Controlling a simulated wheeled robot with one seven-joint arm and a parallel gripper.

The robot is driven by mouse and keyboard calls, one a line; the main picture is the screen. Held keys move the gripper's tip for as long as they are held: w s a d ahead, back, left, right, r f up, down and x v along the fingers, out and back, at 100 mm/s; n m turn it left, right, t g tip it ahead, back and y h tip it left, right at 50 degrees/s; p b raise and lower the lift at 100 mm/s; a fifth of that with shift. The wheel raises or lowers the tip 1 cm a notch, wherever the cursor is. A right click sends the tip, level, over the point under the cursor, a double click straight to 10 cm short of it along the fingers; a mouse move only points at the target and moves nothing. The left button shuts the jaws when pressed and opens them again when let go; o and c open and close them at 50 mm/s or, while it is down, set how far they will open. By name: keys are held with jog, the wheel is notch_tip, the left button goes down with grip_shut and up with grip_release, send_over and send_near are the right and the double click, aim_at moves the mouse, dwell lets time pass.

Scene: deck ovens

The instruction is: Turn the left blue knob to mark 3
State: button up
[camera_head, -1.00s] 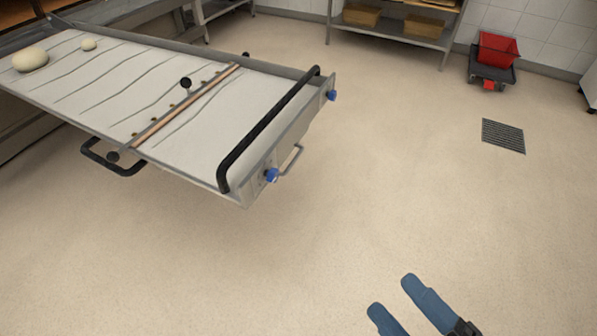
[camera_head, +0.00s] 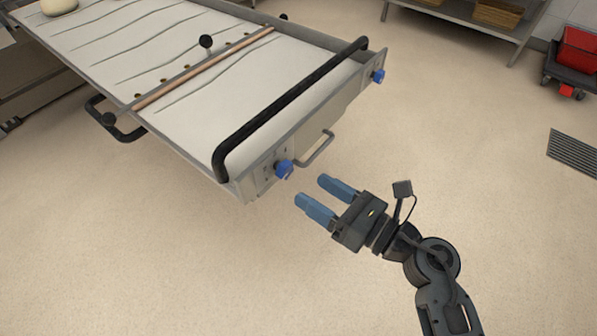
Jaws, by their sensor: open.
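The left blue knob (camera_head: 284,169) sits on the end panel of the long loader table (camera_head: 232,186), near its lower left corner. Marks beside it are too small to read. A second blue knob (camera_head: 378,76) is at the panel's far right end. My gripper (camera_head: 318,194) has blue fingers that are apart and empty. It points left, a little to the lower right of the left knob, and does not touch it in this view.
A black bar (camera_head: 290,105) runs across the table end above the knobs. A metal handle (camera_head: 318,150) juts out between the knobs, close to my gripper. A floor grate (camera_head: 573,152) and a red bucket (camera_head: 579,50) are at right. The floor around is open.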

aim_at(288, 174)
jog(key=x, duration=0.6)
jog(key=shift+w+a, duration=0.15)
jog(key=shift+a, duration=0.1)
jog(key=shift+c, duration=0.3)
jog(key=c, duration=1)
jog(key=shift+r, duration=0.15)
